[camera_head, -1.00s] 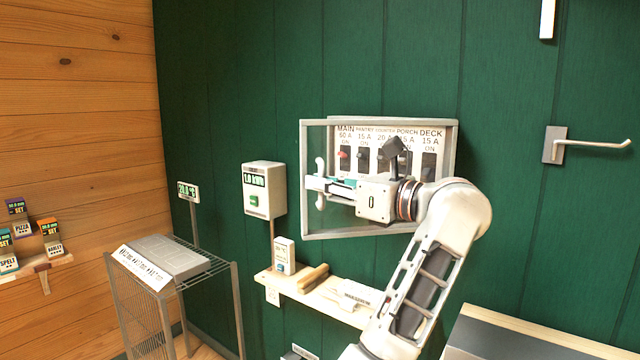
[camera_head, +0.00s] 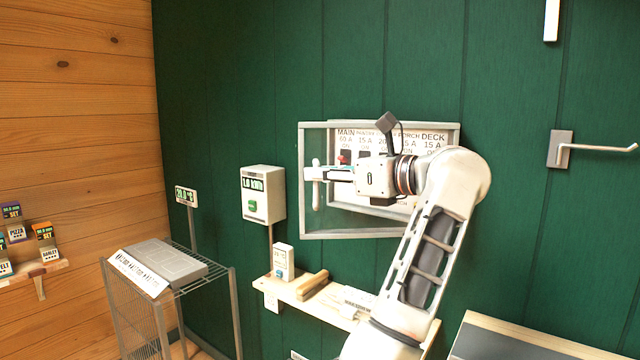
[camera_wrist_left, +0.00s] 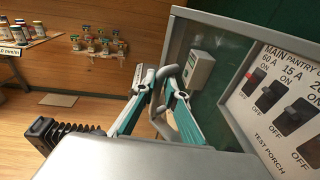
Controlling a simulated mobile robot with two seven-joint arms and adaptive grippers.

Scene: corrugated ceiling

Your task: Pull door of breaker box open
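The grey breaker box (camera_head: 432,137) is on the green wall, with labels and a row of switches. Its door (camera_head: 350,234) is a grey frame with a clear pane. The door's left edge stands out past the switch panel, so it looks partly open. A pale upright handle (camera_head: 316,200) is at that edge. My left gripper (camera_head: 311,174) is at the handle. In the left wrist view its teal fingers (camera_wrist_left: 160,78) come close together around the grey handle and look shut on it. My wrist hides part of the switches. My right gripper is not in view.
A white meter box (camera_head: 263,194) is on the wall left of the door. Below is a wooden shelf (camera_head: 325,300) with small items. A wire stand (camera_head: 170,290) is at lower left. A wall hook (camera_head: 597,147) is at right.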

